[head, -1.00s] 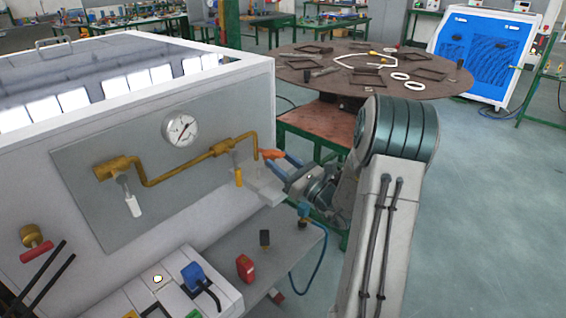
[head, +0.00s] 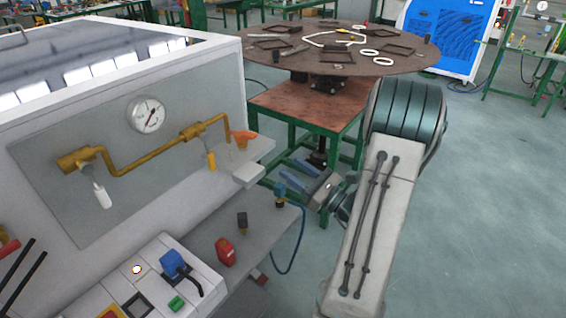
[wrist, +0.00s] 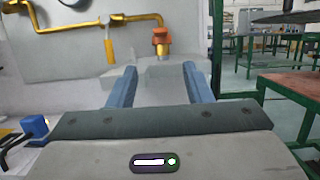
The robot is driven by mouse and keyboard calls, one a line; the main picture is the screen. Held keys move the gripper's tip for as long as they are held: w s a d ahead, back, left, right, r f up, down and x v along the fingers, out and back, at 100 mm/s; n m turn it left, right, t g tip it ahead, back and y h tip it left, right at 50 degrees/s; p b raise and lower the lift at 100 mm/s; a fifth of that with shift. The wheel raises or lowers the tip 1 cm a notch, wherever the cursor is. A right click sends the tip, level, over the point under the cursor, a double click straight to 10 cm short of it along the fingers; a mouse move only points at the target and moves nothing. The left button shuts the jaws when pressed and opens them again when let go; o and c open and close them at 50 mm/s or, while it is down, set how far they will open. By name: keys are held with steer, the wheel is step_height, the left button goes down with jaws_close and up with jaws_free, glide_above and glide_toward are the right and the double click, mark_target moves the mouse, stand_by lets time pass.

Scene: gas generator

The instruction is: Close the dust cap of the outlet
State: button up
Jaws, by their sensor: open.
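An orange cap (head: 243,137) shows at the right end of the brass pipe (head: 150,158), above a small grey ledge. In the wrist view the orange cap (wrist: 161,36) sits at the top of a short brass fitting (wrist: 163,54), which I take for the outlet. Whether the cap is fully seated is too small to tell. My gripper (head: 298,178) is open and empty, to the right of and below the cap and apart from it. In the wrist view, the blue fingers of my gripper (wrist: 155,70) are spread, with the fitting beyond and between them.
A yellow-handled valve (head: 211,160) hangs left of the cap. The grey ledge (head: 255,165) juts out near my fingers. A blue hose (head: 298,240) hangs below. A green-legged table (head: 300,105) stands behind my arm. Open floor (head: 480,200) lies to the right.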

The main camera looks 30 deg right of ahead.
steer(key=shift+s+f, duration=0.1)
steer(key=shift+s, duration=0.1)
